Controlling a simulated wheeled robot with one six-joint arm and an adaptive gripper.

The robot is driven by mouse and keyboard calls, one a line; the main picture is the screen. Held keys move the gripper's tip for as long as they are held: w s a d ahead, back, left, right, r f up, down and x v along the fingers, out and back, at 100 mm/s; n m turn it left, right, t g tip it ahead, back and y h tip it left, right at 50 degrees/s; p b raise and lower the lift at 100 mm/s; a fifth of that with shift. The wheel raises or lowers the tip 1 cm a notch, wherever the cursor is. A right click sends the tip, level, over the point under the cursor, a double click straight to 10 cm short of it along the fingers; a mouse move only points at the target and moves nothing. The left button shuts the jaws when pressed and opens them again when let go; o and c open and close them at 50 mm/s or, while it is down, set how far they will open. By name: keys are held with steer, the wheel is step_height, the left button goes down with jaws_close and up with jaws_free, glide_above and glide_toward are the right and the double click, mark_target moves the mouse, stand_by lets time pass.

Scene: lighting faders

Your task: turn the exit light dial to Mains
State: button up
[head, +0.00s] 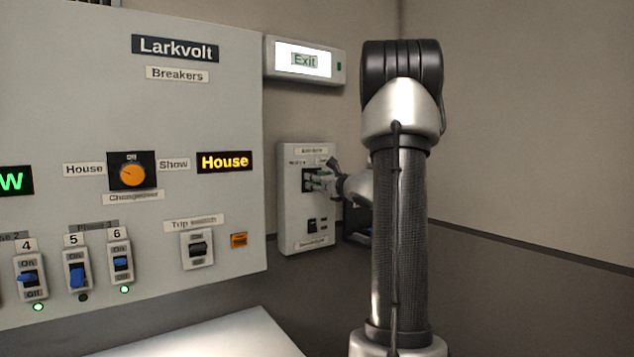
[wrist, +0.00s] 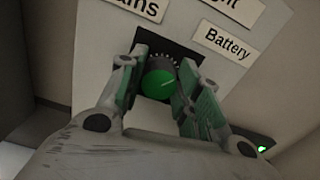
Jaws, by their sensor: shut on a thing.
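The exit light dial (wrist: 160,84) is a round knob with a green face and a faint light line slanting up to the right, on a black plate. The Mains label (wrist: 138,8), partly cut off, is up and left of it; the Battery label (wrist: 227,43) is up and right. My gripper (wrist: 156,90) is shut on the dial, one finger on each side. In the head view my gripper (head: 322,183) reaches the pale wall box (head: 293,222) and hides most of the dial.
The lit Exit sign (head: 304,60) hangs above the box. A black switch (head: 312,226) sits low on the box. The large Larkvolt breaker panel (head: 120,100) stands to the left, with an orange changeover dial (head: 132,174) and several breaker switches. A green lamp (wrist: 262,149) shows at lower right.

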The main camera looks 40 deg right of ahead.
steer(key=shift+a+f+n, duration=0.1)
steer(key=shift+f+n, duration=0.05)
steer(key=shift+n, duration=3.95)
steer(key=shift+a+f+n, duration=0.1)
steer(key=shift+n, duration=4.3)
steer(key=o, duration=1)
steer(key=shift+o, duration=0.2)
steer(key=shift+s, duration=0.1)
steer(key=s, duration=1.1)
steer(key=shift+s+a, duration=0.3)
steer(key=shift+s, duration=0.1)
